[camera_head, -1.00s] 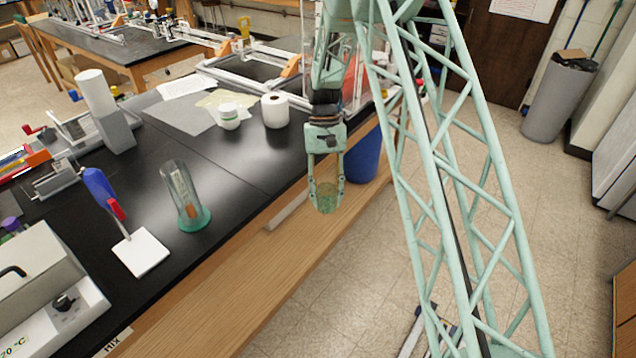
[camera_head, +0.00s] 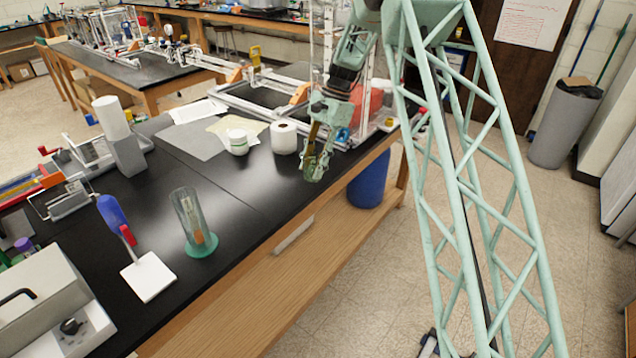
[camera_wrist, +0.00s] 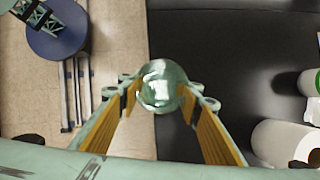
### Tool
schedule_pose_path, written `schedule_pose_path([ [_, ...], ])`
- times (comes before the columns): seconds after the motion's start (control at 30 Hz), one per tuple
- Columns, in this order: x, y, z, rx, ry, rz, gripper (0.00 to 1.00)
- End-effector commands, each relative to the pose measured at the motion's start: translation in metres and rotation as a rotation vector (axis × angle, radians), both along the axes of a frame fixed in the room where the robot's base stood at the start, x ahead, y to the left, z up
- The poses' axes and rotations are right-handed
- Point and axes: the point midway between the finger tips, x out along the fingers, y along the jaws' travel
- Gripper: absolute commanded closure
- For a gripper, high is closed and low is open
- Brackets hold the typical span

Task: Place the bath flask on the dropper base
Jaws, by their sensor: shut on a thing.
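My gripper (camera_head: 316,168) is over the front edge of the black table, tilted, with its fingers closed around a small clear glass piece. In the wrist view this piece, which looks like the bath flask (camera_wrist: 160,86), is a rounded, shiny glass shape between the fingertips of my gripper (camera_wrist: 160,98). A white square plate (camera_head: 149,278) with a blue and red upright piece lies on the table to the left; I cannot tell whether it is the dropper base. A clear glass cylinder (camera_head: 188,213) on a green foot stands beside it.
A white paper roll (camera_head: 284,137) and a white-green jar (camera_head: 237,142) stand behind and left of my gripper. A grey bath device (camera_head: 45,310) is at the front left. A blue bin (camera_head: 369,183) stands below the table edge. Bare black tabletop lies between roll and cylinder.

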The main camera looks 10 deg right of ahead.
Motion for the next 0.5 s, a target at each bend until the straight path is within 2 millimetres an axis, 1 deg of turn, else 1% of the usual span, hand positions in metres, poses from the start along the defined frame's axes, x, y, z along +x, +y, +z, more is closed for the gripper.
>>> schedule_pose_path([
  [0.03,0.008,0.001,0.010,0.000,-0.003,-0.040,0.79],
  [0.4,0.054,0.012,0.071,0.001,-0.003,-0.339,0.79],
  [0.5,0.064,0.014,0.085,0.000,-0.002,-0.408,0.79],
])
